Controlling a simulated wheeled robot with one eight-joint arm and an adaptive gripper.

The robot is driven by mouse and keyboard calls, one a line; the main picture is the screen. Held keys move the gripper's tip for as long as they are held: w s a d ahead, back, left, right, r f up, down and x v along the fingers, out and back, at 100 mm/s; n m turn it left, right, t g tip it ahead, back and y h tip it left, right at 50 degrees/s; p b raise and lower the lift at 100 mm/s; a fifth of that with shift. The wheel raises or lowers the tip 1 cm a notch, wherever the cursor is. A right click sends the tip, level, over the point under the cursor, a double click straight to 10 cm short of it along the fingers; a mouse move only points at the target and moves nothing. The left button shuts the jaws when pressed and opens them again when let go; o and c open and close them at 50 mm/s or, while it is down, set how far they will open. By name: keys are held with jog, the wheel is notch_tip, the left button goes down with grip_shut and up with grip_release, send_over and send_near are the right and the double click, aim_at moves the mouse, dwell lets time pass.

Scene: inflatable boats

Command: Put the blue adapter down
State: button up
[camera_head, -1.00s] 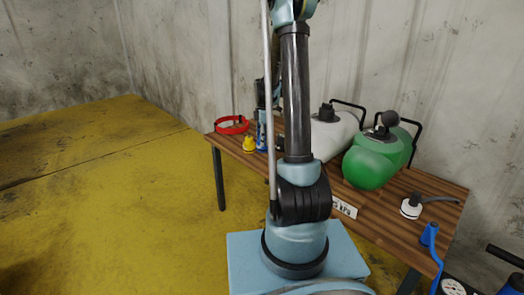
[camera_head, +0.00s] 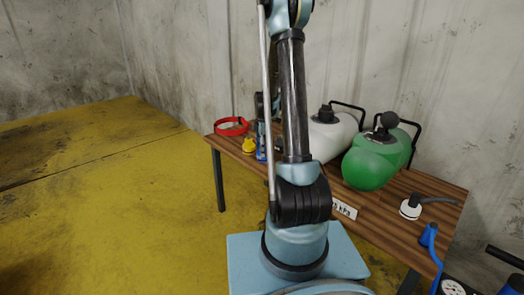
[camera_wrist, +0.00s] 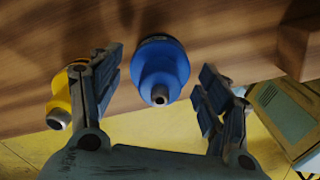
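The blue adapter (camera_wrist: 160,68) stands on the brown wooden table top in the wrist view, with a round wide body and a small dark-tipped nozzle. My gripper (camera_wrist: 160,75) is open, with one finger on each side of it and a visible gap to each. In the head view, blue (camera_head: 261,155) shows at the table's left end, below my gripper, which is partly hidden by my arm. A yellow adapter (camera_wrist: 62,100) is just outside the left finger; it also shows in the head view (camera_head: 249,147).
A red ring (camera_head: 232,126) lies at the table's left end. A white canister (camera_head: 335,135) and a green canister (camera_head: 370,165) stand behind my arm. A white cap with a hose (camera_head: 411,209) and a sign (camera_head: 345,209) are on the right part of the wooden table (camera_head: 385,212).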

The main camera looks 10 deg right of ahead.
dwell(0.3)
notch_tip(320, 180, up, 11)
jog(key=shift+r, duration=0.2)
jog(key=shift+s+r, duration=0.15)
jog(key=shift+r, duration=0.25)
jog(key=s+r+m+t, duration=0.1)
jog(key=s+r+m, duration=0.25)
jog(key=s, duration=0.65)
jog(key=s+r+m, duration=0.2)
jog(key=s+m, duration=0.3)
jog(key=s, duration=0.5)
jog(key=s+f+m, duration=0.4)
jog(key=s+m, duration=0.1)
jog(key=s, duration=0.4)
jog(key=s+f+m+t, duration=0.1)
jog(key=s+f+m, duration=0.3)
jog(key=s, duration=0.5)
jog(key=shift+s+a+m, duration=0.15)
jog(key=shift+s+m, duration=0.2)
jog(key=shift+m, duration=0.2)
jog(key=shift+w, duration=0.1)
